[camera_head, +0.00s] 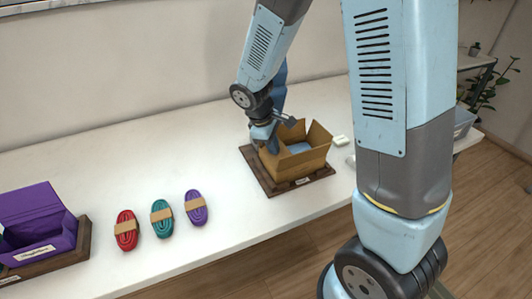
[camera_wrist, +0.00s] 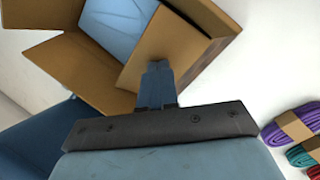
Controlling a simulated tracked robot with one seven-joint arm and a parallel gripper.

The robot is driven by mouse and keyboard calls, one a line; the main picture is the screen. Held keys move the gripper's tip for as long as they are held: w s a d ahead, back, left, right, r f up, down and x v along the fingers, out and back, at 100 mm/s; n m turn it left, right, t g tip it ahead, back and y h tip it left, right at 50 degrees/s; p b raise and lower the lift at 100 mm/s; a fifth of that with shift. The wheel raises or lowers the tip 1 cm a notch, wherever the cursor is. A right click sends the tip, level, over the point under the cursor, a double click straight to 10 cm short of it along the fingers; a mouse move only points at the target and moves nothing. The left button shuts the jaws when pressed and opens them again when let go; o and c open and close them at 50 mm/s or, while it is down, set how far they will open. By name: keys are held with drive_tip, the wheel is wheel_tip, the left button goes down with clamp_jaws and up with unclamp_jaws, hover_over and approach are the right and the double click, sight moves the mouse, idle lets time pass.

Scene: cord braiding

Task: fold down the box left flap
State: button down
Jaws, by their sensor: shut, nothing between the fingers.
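The brown cardboard box (camera_head: 297,169) sits on a dark wooden board (camera_head: 257,172). Its right flap (camera_head: 319,137) and back flap (camera_head: 293,131) stand up, and something pale blue (camera_head: 299,147) lies inside. My gripper (camera_head: 272,147) is at the box's left side, in front of part of that side, so the left flap is largely hidden there. In the wrist view my shut gripper (camera_wrist: 157,68) has its tips over a brown cardboard panel (camera_wrist: 181,40) at the box edge. Whether they touch it I cannot tell. Nothing is between the fingers. The pale blue content (camera_wrist: 117,22) also shows there.
Red (camera_head: 126,231), teal (camera_head: 161,218) and purple (camera_head: 196,208) cord bundles lie left of the box on the white table (camera_head: 230,235). A purple box (camera_head: 38,215) stands at far left. A small white block (camera_head: 341,141) lies right of the brown box.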

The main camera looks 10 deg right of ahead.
drive_tip(key=shift+d+f, duration=0.1)
drive_tip(key=shift+d, duration=0.1)
drive_tip(key=shift+f, duration=0.1)
drive_tip(key=shift+w+d+f, duration=0.2)
drive_tip(key=shift+d+f, duration=0.3)
drive_tip(key=shift+d, duration=0.05)
drive_tip(key=shift+f, duration=0.15)
idle(0.3)
drive_tip(key=shift+r, duration=0.2)
drive_tip(key=shift+a+r, duration=0.15)
drive_tip(key=shift+r, duration=0.25)
idle(0.4)
